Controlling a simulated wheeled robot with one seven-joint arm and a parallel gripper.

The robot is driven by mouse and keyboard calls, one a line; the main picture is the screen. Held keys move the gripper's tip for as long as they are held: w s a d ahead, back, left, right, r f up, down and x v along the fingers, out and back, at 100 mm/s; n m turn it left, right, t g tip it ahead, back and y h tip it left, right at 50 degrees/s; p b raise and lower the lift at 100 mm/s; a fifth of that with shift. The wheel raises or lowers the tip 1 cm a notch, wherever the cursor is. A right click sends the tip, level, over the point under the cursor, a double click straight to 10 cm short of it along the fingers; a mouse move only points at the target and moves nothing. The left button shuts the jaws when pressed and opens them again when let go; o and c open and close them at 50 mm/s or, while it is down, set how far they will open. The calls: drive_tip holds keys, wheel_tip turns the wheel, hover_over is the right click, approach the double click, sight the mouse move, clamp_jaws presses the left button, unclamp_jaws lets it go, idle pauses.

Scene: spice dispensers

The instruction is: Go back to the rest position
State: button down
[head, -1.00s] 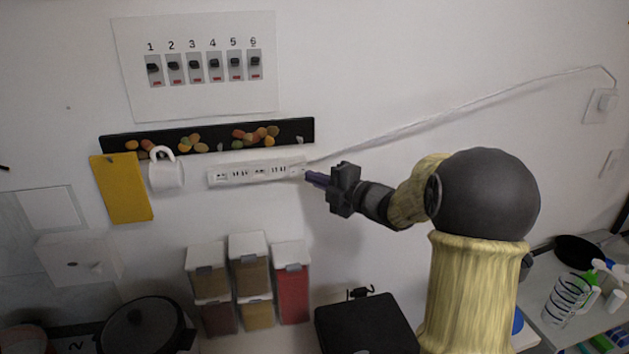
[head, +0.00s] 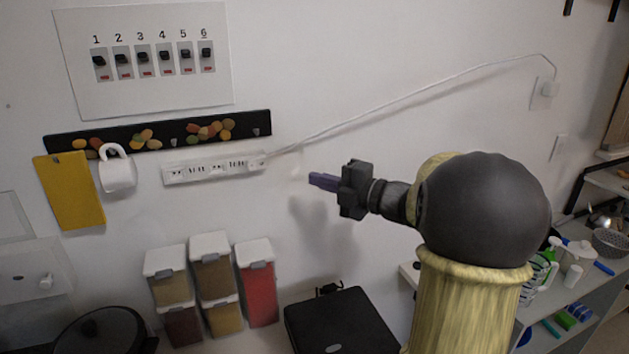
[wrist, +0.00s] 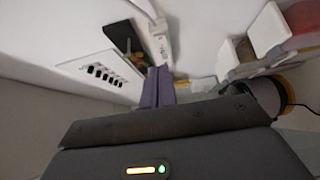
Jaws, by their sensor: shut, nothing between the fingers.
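My gripper (head: 322,181) is in the middle of the head view, with its purple fingers shut and empty. It points left, in front of the white wall, to the right of and slightly below the white power strip (head: 215,169). It stands clear of the strip. In the wrist view the purple fingers (wrist: 158,87) lie together, and the power strip (wrist: 160,45) shows beyond them. The pale lower arm link and dark joint of my arm fill the right of the head view.
A switch panel numbered 1 to 6 (head: 150,92) hangs upper left. Below it are a black rail (head: 160,137), a white mug (head: 118,174) and a yellow board (head: 72,195). Spice dispensers (head: 258,285) and a black appliance (head: 342,322) stand below. A shelf with bottles is at right.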

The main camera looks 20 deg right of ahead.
wheel_tip(320, 180, down, 12)
drive_tip(key=a+m+g+h, duration=0.1)
drive_tip(key=m+h, duration=1)
drive_tip(key=m, duration=0.5)
drive_tip(key=s+a+f+m+g, duration=0.4)
drive_tip(key=s+f, duration=0.3)
drive_tip(key=s, duration=0.3)
drive_tip(key=s+a+f+m+g, duration=0.4)
drive_tip(key=s+f+m+g, duration=0.1)
drive_tip(key=s, duration=0.6)
drive_tip(key=shift+a+f+m+g, duration=0.15)
drive_tip(key=shift+f+m+g, duration=0.15)
drive_tip(key=shift+f+g, duration=0.55)
